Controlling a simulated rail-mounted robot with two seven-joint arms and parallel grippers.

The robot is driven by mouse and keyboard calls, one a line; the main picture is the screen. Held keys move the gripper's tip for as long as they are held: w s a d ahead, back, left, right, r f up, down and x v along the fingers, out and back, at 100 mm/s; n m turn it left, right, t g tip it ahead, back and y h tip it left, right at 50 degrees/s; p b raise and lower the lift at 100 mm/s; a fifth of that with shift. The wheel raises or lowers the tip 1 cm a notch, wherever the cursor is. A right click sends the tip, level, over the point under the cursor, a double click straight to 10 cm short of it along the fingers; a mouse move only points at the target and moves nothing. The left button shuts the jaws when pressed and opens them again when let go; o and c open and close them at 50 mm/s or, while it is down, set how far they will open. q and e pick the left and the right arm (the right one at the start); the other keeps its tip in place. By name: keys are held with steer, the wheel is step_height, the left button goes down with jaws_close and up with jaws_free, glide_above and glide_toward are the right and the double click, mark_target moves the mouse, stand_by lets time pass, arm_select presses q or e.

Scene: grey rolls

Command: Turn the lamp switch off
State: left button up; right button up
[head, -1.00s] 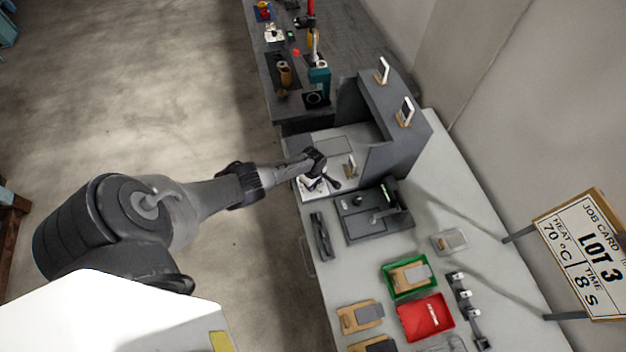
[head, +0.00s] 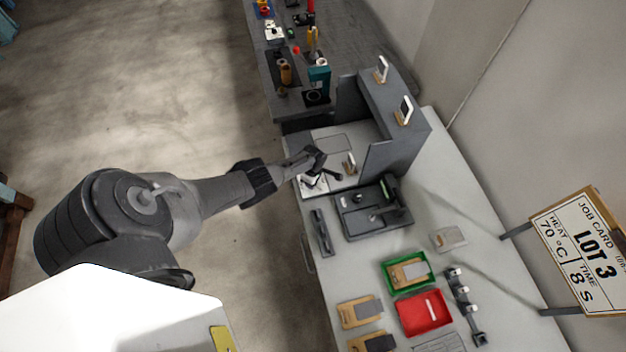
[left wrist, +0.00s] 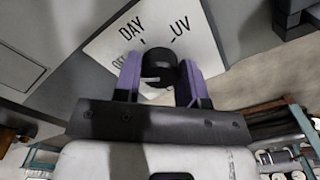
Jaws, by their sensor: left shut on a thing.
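The lamp switch is a black rotary knob (left wrist: 158,66) on a white plate (left wrist: 104,44) marked DAY, UV and a partly hidden OFF. The left wrist view shows the purple fingers of my left gripper (left wrist: 159,80) on either side of the knob, shut on it. The OFF lettering is partly covered by the left finger. The knob's pointer direction cannot be made out. In the head view my left gripper (head: 319,174) is over the white plate (head: 312,188) at the bench's near left edge. My right gripper is not in view.
A grey booth (head: 398,140) stands just behind the switch, with phones on stands. A dark fixture (head: 372,208) sits right of it. Open floor is on the left.

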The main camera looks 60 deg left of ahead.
arm_select(q)
steer(key=o, duration=0.9)
steer(key=shift+r+p, duration=3.5)
steer(key=shift+r, duration=3.4)
